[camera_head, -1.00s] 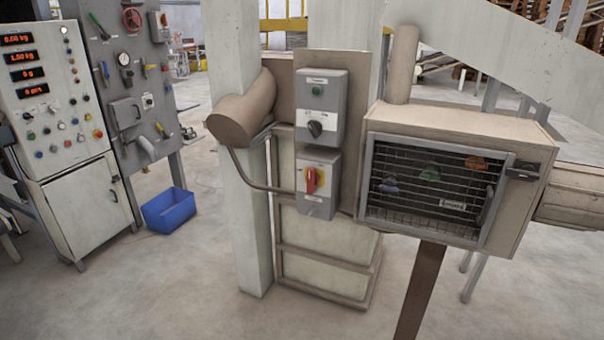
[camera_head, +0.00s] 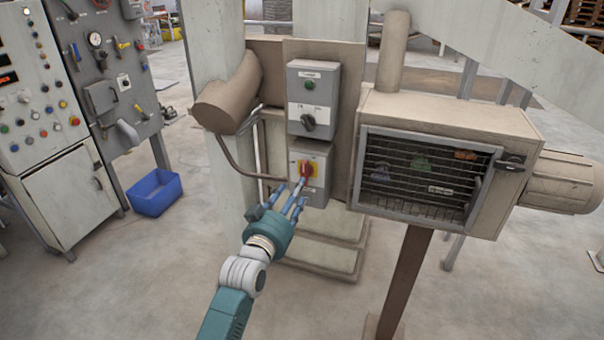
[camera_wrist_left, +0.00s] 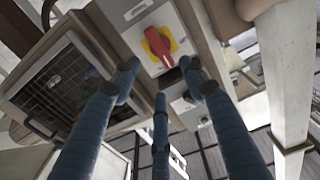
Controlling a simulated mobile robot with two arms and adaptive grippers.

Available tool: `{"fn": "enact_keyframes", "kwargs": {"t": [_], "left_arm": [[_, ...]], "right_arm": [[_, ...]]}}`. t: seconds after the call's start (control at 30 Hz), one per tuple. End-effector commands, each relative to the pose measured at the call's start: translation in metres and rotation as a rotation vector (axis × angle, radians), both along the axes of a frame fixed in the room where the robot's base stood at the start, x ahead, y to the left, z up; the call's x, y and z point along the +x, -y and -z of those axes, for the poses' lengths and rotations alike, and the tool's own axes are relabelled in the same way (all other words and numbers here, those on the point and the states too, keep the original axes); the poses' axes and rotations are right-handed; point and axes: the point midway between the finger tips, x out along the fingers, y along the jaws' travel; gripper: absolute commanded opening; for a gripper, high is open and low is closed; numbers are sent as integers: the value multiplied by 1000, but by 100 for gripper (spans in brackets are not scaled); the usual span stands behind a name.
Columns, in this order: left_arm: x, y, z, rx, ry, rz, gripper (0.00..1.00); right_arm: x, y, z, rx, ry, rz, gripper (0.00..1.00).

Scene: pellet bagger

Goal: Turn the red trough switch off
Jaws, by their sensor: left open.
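The red switch (camera_head: 307,169) is a rotary handle on a yellow plate, on a grey box mounted on the post. In the left wrist view the red handle (camera_wrist_left: 158,45) shows ahead of the fingers, its long end pointing towards them. My left gripper (camera_head: 292,192) is in front of the lower part of this box, its fingers spread open and pointing up at the switch. In the left wrist view the open fingers (camera_wrist_left: 160,92) have nothing between them. I cannot tell whether a fingertip touches the switch. My right gripper is not in view.
A grey box with a black knob (camera_head: 309,123) sits just above the switch box. A caged housing (camera_head: 430,172) stands close on the right. A bent conduit (camera_head: 238,165) runs on the left. A blue bin (camera_head: 155,192) and control cabinets stand further left.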

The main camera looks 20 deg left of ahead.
Motion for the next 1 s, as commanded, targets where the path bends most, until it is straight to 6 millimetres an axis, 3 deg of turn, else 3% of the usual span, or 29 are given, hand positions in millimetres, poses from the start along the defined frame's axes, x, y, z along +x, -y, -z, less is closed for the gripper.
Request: {"fn": "enact_keyframes", "kwargs": {"t": [0.2,0.4,0.6,0.87,0.9,1.0], "left_arm": [[44,2,-3,1,0,0,44],[73,3,-1,1,-1,0,44],[85,3,0,1,-1,1,44],[86,3,0,1,0,0,44],[86,3,0,1,-1,0,42],[86,3,0,1,-1,0,22]], "right_arm": [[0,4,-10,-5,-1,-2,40],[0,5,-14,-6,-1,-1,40],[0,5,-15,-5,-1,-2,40],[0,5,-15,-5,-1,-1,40],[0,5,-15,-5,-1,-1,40],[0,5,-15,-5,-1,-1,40]]}}
